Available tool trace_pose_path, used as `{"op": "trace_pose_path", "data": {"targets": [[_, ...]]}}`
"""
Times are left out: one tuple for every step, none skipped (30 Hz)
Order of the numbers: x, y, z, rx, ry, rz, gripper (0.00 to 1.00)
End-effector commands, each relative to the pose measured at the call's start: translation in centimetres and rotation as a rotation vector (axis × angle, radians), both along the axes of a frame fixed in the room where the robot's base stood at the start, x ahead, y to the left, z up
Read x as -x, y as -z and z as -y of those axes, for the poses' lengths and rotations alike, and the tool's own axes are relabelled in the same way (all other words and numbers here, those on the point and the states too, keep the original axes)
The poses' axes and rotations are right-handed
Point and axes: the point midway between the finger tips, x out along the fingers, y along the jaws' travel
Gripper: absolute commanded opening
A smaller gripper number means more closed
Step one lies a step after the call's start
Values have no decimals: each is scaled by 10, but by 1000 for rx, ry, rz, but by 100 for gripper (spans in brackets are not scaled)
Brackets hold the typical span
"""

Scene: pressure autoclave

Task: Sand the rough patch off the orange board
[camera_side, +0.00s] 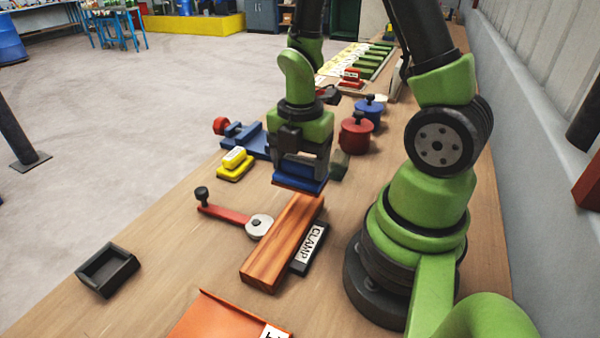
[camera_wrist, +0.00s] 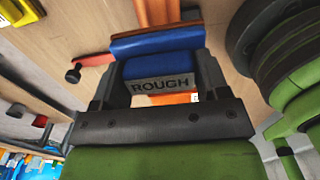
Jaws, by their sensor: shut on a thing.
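The orange-brown wooden board (camera_side: 283,245) lies on the bench beside a black strip labelled CLAMP (camera_side: 309,249). I cannot make out a rough patch on it. My gripper (camera_side: 302,172) points down near the board's far end, shut on a blue block (camera_side: 298,184). In the wrist view, the blue block (camera_wrist: 160,43) bears the label ROUGH and sits between the jaws (camera_wrist: 160,85). I cannot tell whether the block touches the board. A red clamp arm (camera_side: 225,213) with a black knob and a pale disc (camera_side: 259,226) reaches the board's left side.
A yellow block (camera_side: 235,165) and a blue vise-like tool (camera_side: 247,137) stand left of my gripper. Red (camera_side: 355,135) and blue (camera_side: 370,107) lidded pots stand behind. A black tray (camera_side: 107,270) and an orange tray (camera_side: 225,318) are in front. The left-front bench is mostly clear.

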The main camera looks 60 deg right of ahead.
Motion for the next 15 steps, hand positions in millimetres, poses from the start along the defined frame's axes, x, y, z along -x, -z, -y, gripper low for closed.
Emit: {"op": "trace_pose_path", "data": {"targets": [[-1,-5,0,1,0,5,34],[-1,-8,0,1,0,5,34],[-1,-11,0,2,0,5,34],[-1,-14,0,1,0,4,34],[-1,-16,0,2,0,5,34],[-1,-17,0,1,0,3,34],[-1,-19,0,1,0,3,34],[-1,-19,0,1,0,3,34],[0,-20,0,0,0,2,34],[0,-20,0,0,0,1,34],[0,-20,0,0,0,1,34],[0,-20,0,0,0,0,34],[0,-20,0,0,0,0,34],[0,-20,0,0,0,0,34],[0,-20,0,0,0,0,34]]}}
